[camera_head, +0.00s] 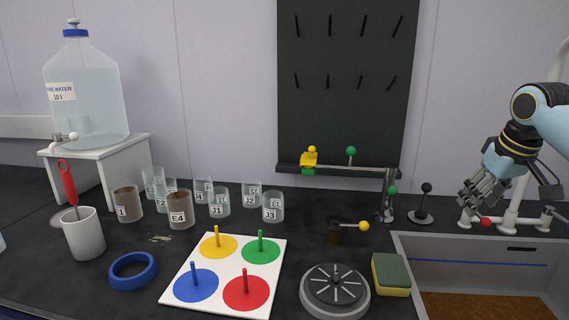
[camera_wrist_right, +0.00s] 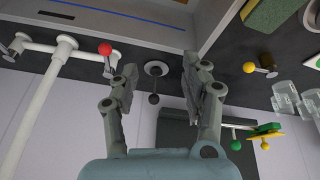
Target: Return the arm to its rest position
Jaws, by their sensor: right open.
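My right arm (camera_head: 548,118) comes in from the right in the head view, blue with dark joints. Its right gripper (camera_head: 476,196) is above the back left edge of the sink, in front of the white tap. In the right wrist view the right gripper (camera_wrist_right: 163,78) has its two fingers apart with nothing held between them. A black-knobbed stand (camera_wrist_right: 156,70) shows beyond the gap, apart from the fingers. My left gripper is not in view.
The white tap (camera_head: 512,205) with a red knob (camera_head: 486,222) is close to the right gripper. The black-knobbed stand (camera_head: 421,217) is left of it. A sponge (camera_head: 391,275), a grey round device (camera_head: 335,291) and a white board (camera_head: 213,252) with coloured discs stand further left.

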